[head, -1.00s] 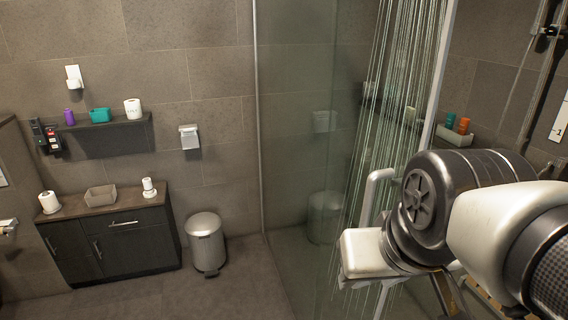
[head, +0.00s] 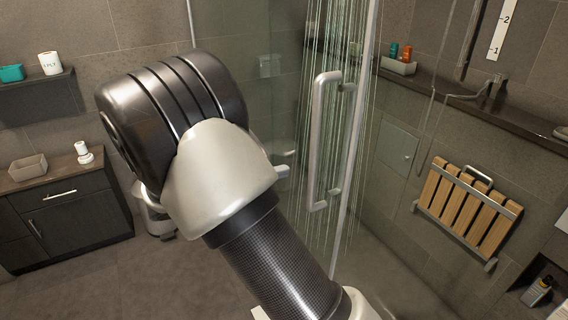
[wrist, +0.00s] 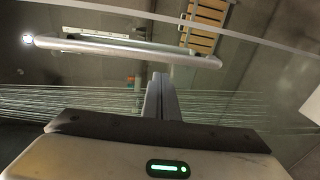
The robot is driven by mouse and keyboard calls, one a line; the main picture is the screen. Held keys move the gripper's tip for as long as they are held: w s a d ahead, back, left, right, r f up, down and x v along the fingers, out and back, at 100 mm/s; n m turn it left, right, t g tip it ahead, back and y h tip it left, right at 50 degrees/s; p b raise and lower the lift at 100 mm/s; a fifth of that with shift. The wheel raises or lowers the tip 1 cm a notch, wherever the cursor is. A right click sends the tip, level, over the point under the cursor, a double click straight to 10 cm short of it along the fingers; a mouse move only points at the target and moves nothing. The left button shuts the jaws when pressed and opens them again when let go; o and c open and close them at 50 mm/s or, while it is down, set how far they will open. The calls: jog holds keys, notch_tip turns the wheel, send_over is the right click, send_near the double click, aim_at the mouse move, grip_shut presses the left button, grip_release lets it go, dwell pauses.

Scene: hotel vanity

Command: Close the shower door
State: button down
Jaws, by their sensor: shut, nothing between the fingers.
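The glass shower door (head: 350,215) has a pale vertical edge strip and a long white bar handle (head: 325,140) in the head view. To the right of this edge the shower interior shows; I cannot tell the exact door angle. In the wrist view the handle (wrist: 130,48) lies across the upper picture, beyond my gripper (wrist: 160,78). The fingers are together and empty, with a visible gap in the picture between them and the handle. In the head view my arm hides most of the gripper, left of the handle.
A slatted wooden seat (head: 468,208) is on the shower's right wall, below a dark ledge (head: 480,100) with bottles. A dark cabinet (head: 70,215) and a partly hidden bin (head: 152,212) stand at left. The floor (head: 90,285) in front is clear.

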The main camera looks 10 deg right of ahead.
jog(key=w+d+f+t+h, duration=0.1)
jog(key=w+d+t, duration=0.1)
jog(key=d, duration=0.4)
jog(key=shift+d+f+n, duration=0.25)
jog(key=shift+f+n, duration=0.05)
jog(key=shift+n, duration=0.1)
dwell(0.3)
jog(key=shift+s, duration=0.1)
